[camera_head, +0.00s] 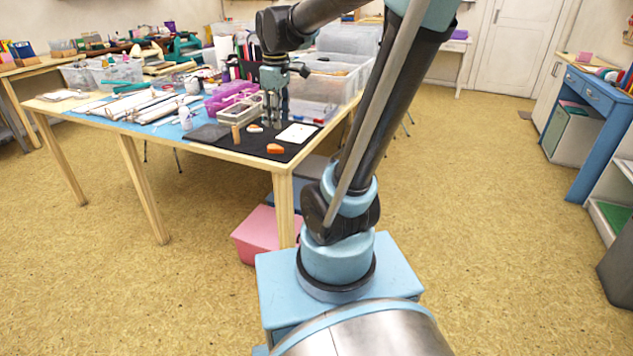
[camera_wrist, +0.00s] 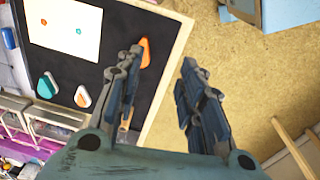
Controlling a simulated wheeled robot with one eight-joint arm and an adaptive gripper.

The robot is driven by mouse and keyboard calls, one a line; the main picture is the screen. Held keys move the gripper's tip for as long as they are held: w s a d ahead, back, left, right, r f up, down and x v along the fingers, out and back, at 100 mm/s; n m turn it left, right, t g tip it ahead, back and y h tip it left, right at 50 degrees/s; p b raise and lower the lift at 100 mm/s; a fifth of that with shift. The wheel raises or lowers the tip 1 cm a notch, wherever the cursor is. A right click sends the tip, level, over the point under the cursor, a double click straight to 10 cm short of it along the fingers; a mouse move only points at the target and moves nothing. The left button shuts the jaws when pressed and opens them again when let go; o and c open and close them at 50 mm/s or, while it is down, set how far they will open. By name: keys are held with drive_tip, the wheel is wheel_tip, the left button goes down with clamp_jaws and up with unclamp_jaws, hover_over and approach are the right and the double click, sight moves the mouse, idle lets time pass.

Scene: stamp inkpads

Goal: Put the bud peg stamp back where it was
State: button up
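A small upright wooden peg (camera_head: 236,134), which looks like the peg stamp, stands on the black mat (camera_head: 262,143) near the table's front edge. In the wrist view it is mostly hidden behind my left finger, with a brown part (camera_wrist: 125,120) showing. Its stamp face is not visible. My gripper (camera_head: 272,122) is open and empty above the mat, right of the peg; its spread fingers also show in the wrist view (camera_wrist: 163,58). An orange inkpad (camera_wrist: 143,52), a teal one (camera_wrist: 47,86) and an orange-and-white one (camera_wrist: 83,96) lie on the mat.
A white sheet (camera_wrist: 65,24) with an orange-red mark and a teal mark lies on the mat. A grey cloth (camera_head: 208,133) lies to the left. Purple baskets (camera_head: 222,100) and clear bins (camera_head: 325,85) stand behind. A pink box (camera_head: 262,230) is under the table.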

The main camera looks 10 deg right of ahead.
drive_tip(key=s+d+f+m, duration=0.4)
drive_tip(key=s+f+m, duration=0.1)
drive_tip(key=s+f, duration=0.2)
drive_tip(key=s+d+f+m+t, duration=0.1)
drive_tip(key=s+d+f+m, duration=0.3)
drive_tip(key=s, duration=0.6)
wheel_tip(320, 180, down, 3)
drive_tip(key=shift+s+m, duration=0.25)
drive_tip(key=shift+m, duration=0.75)
drive_tip(key=shift+d, duration=0.1)
drive_tip(key=shift+w+f, duration=0.2)
drive_tip(key=shift+w, duration=0.2)
